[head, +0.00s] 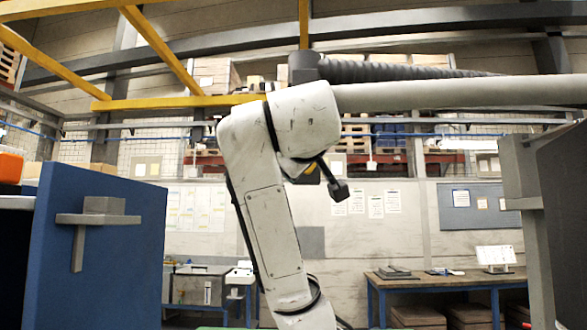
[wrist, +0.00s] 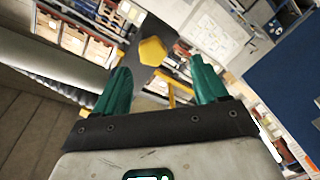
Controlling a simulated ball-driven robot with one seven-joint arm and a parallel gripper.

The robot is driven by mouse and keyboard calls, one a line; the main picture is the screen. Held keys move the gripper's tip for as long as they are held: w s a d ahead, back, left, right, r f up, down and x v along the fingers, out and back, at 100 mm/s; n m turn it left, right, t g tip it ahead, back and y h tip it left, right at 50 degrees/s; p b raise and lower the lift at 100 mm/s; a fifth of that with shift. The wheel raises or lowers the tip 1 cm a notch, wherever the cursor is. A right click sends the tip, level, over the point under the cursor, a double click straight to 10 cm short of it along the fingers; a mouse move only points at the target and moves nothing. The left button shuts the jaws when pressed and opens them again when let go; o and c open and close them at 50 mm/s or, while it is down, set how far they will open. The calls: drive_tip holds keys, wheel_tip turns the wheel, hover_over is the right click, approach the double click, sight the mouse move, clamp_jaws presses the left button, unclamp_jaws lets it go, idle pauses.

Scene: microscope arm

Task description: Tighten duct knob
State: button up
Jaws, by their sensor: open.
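A yellow faceted knob (wrist: 153,51) shows in the wrist view, beyond the fingertips and roughly between them. I take it for the duct knob. My gripper (wrist: 162,80) has two green fingers spread apart with nothing between them. A gap seems to lie between fingers and knob, but its depth is hard to tell. The pale duct tube (wrist: 60,68) enters from the left. In the head view the duct tube (head: 450,94) runs right from behind my arm, with a ribbed dark hose (head: 390,71) above it. My fingers cannot be made out there.
A blue panel (head: 100,250) with a grey bracket stands at left. A grey panel (head: 560,200) stands at right. A workbench (head: 445,281) is at the back. Yellow overhead beams (head: 160,48) cross above. The space around my arm's middle looks open.

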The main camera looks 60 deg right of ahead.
drive_tip(key=p+x, duration=0.1)
drive_tip(key=x, duration=0.2)
drive_tip(key=p+x, duration=0.1)
drive_tip(key=x, duration=0.2)
drive_tip(key=r+p+x, duration=0.1)
drive_tip(key=x, duration=0.3)
drive_tip(key=shift+s+d+r, duration=0.1)
drive_tip(key=shift+s+d, duration=0.1)
